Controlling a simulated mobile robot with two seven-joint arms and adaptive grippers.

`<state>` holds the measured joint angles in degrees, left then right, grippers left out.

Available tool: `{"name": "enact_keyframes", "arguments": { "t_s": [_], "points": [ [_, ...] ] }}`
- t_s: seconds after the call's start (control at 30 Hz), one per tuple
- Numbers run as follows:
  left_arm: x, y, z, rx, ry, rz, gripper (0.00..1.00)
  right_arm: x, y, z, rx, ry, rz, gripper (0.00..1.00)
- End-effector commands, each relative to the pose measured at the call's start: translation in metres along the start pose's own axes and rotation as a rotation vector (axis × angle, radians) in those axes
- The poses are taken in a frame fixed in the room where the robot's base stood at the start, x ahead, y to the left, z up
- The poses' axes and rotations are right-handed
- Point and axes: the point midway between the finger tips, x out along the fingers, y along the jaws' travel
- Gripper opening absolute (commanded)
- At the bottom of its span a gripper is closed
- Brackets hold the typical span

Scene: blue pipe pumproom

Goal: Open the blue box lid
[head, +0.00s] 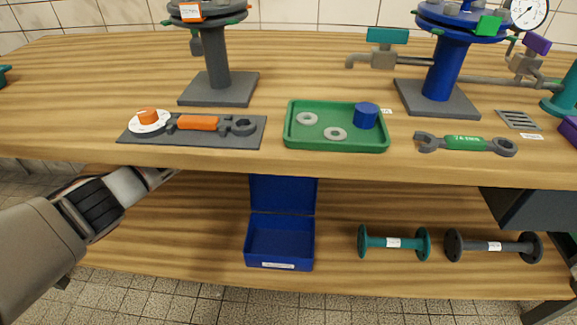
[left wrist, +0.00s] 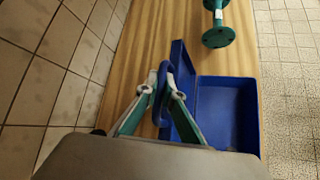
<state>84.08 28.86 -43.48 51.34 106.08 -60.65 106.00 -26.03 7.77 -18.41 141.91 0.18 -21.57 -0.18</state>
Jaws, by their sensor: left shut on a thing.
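The blue box (head: 280,240) sits on the lower shelf, with its inside showing and looking empty. Its lid (head: 283,193) stands raised at the back edge, the upper part hidden behind the tabletop edge. In the left wrist view, the open box (left wrist: 228,112) is at the right, with the lid (left wrist: 180,62) at its left side. My left gripper (left wrist: 163,92) is shut on the lid's blue handle (left wrist: 158,104), which shows between the fingers. In the head view, my left arm reaches in under the tabletop and its fingertips are hidden. My right gripper is not in view.
On the lower shelf, a teal spool (head: 394,243) and a dark spool (head: 493,246) lie right of the box. The tabletop (head: 330,168) overhangs the shelf. A green tray (head: 300,137), a tool board (head: 220,141) and a wrench (head: 465,144) lie on top.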

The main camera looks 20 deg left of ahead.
Motion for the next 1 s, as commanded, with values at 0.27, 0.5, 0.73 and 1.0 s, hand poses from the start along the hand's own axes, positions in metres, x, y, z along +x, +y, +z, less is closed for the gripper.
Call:
{"name": "enact_keyframes", "arguments": {
  "t_s": [0.27, 0.5, 0.73, 1.0],
  "points": [
    [0.001, -0.001, -0.002, -0.002, 0.002, -0.005, 0.0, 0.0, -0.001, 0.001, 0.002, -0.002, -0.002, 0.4],
    [0.001, -0.002, -0.002, -0.002, 0.002, -0.006, 0.25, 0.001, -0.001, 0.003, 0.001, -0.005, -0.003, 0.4],
    [0.002, -0.003, -0.003, -0.002, 0.003, -0.007, 0.25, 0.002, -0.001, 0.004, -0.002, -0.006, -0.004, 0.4],
    [-0.021, -0.001, -0.002, 0.0, 0.003, -0.003, 0.25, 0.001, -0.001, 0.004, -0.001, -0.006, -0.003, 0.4]
  ]
}}
